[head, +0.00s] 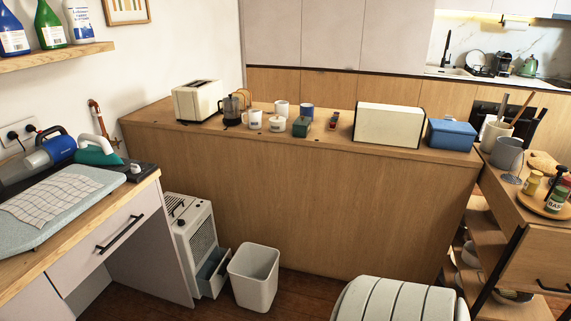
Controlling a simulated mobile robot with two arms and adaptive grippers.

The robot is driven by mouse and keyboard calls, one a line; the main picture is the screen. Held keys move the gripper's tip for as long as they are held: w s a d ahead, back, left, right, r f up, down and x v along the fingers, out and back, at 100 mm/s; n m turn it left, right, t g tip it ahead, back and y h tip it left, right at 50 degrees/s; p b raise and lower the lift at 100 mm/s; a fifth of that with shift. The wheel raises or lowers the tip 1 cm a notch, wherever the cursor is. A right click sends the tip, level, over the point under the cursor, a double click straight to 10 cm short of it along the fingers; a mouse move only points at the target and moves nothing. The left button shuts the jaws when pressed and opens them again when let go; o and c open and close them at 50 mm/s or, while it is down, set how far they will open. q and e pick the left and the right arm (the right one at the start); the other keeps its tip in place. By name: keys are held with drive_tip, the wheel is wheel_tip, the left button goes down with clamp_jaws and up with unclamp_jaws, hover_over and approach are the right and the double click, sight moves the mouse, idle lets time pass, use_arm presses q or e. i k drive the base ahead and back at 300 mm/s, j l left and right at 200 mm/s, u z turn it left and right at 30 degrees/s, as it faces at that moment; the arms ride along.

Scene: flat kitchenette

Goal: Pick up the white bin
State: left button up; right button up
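The white bin (253,285) stands upright on the dark wooden floor, in the lower middle of the head view. It is a tapered, open-topped container, and the part of its inside that I can see looks empty. It stands just right of a white appliance and in front of the wooden counter panel. Neither of my grippers is in the head view, and nothing is holding the bin.
A white dehumidifier-like appliance (195,240) with an open lower drawer (214,272) stands close at the bin's left. A white ribbed rounded object (395,300) is at the bottom right. The wooden counter (320,190) rises behind. Some floor shows between bin and ribbed object.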

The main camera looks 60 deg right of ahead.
sight(252, 270)
drive_tip(key=z, duration=1.65)
drive_tip(key=i+z, duration=0.2)
drive_tip(key=z, duration=0.25)
drive_tip(key=i+j+z, duration=0.15)
drive_tip(key=z, duration=0.3)
